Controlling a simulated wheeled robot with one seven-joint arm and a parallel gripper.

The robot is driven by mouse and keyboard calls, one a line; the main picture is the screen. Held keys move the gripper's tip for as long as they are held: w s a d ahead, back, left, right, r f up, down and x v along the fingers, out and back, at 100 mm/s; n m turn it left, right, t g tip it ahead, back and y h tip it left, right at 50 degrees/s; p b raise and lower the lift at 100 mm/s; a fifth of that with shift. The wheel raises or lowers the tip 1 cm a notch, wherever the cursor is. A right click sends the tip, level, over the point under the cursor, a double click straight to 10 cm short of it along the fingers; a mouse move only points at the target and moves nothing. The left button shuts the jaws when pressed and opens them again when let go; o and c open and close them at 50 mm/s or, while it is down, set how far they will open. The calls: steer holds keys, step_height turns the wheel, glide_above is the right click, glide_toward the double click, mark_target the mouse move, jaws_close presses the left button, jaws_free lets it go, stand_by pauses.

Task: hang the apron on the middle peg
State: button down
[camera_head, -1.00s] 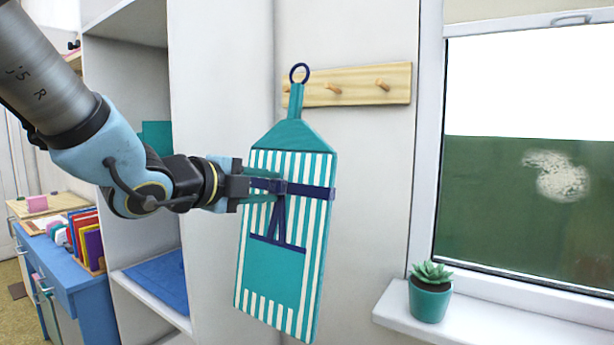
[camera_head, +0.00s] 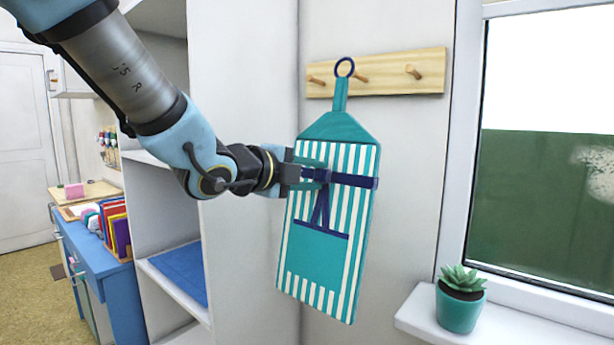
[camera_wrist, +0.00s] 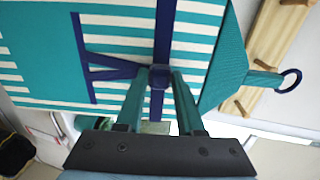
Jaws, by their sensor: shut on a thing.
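The apron (camera_head: 318,247) is teal with white stripes, a navy belt and a navy loop (camera_head: 345,67) at its top. My gripper (camera_head: 318,173) is shut on the apron at the belt knot, and the apron hangs upright, slightly tilted. The wooden peg rail (camera_head: 385,83) is on the wall behind it. The middle peg (camera_head: 361,77) shows just right of the loop; the right peg (camera_head: 413,71) is clear. The left peg (camera_head: 316,81) shows left of the apron's neck. In the wrist view the loop (camera_wrist: 290,79) appears beside the rail (camera_wrist: 268,40), apparently apart from the pegs.
A potted succulent (camera_head: 460,298) stands on the windowsill (camera_head: 420,318) at lower right. A white shelf unit (camera_head: 243,200) is left of the apron. A blue cabinet (camera_head: 95,260) with books stands further left. The wall right of the apron is free.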

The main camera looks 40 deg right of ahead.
mark_target(332, 176)
steer(key=shift+r+x, duration=0.15)
steer(key=shift+x, duration=1.05)
steer(key=shift+r+x, duration=0.15)
steer(key=shift+x, duration=1.05)
steer(key=shift+w+d+f+b, duration=0.2)
steer(key=shift+d+f+b, duration=0.3)
steer(key=shift+d+b, duration=0.3)
